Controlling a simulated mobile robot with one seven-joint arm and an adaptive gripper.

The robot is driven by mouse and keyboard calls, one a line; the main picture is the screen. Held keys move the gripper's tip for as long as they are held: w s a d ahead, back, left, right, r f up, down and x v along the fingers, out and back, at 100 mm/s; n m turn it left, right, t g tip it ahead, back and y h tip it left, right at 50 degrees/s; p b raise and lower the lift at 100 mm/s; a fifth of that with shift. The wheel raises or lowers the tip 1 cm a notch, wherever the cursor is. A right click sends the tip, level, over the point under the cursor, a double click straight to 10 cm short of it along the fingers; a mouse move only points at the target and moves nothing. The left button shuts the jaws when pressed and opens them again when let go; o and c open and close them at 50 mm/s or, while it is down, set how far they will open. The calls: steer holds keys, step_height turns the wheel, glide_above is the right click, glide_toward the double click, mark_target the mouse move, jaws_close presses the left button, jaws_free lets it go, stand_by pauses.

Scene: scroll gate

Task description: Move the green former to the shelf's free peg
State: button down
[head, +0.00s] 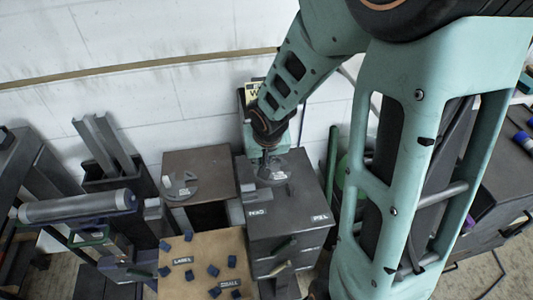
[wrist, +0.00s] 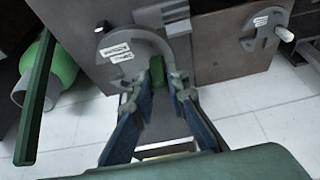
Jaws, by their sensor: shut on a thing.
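My gripper (wrist: 165,78) has its blue fingers closed on a small dark green piece (wrist: 172,72) in the wrist view. I take this piece to be part of the green former; the rest of its shape is hard to make out. The fingertips are in front of a grey round plate (wrist: 112,45) with white labels on the cabinet. In the head view my gripper (head: 266,158) is over the grey cabinet (head: 290,210), and the held piece is not clear there. I cannot tell which peg is the shelf's free one.
A second round grey plate (head: 180,186) lies on a brown box; in the wrist view a pale peg (wrist: 285,35) sticks out beside such a plate. A tan board (head: 205,248) holds several blue blocks. A green cylinder (wrist: 62,62) is left in the wrist view.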

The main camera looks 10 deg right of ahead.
steer(key=s+a+r, duration=0.3)
steer(key=s, duration=0.2)
steer(key=w+a+f+n+y, duration=0.1)
steer(key=w+a+f, duration=0.1)
steer(key=w+a, duration=0.35)
steer(key=w+a+f+n, duration=0.1)
steer(key=w+a, duration=0.1)
steer(key=w, duration=0.7)
steer(key=shift+w+a+f+n+y, duration=0.1)
steer(key=shift+w+a+f+n, duration=0.25)
steer(key=shift+w+a+f, duration=1.35)
steer(key=shift+w+a+f+n+y, duration=0.1)
steer(key=shift+w+a+f+n, duration=0.4)
steer(key=shift+w+f, duration=2.1)
steer(key=shift+w+a+f+n+y, duration=0.15)
steer(key=shift+w+a+f, duration=1.3)
steer(key=shift+f, duration=1.3)
steer(key=shift+w+d+f+b, duration=0.1)
steer(key=shift+f+b, duration=1.05)
steer(key=shift+b, duration=0.35)
steer(key=shift+f+b, duration=0.25)
steer(key=shift+b, duration=0.1)
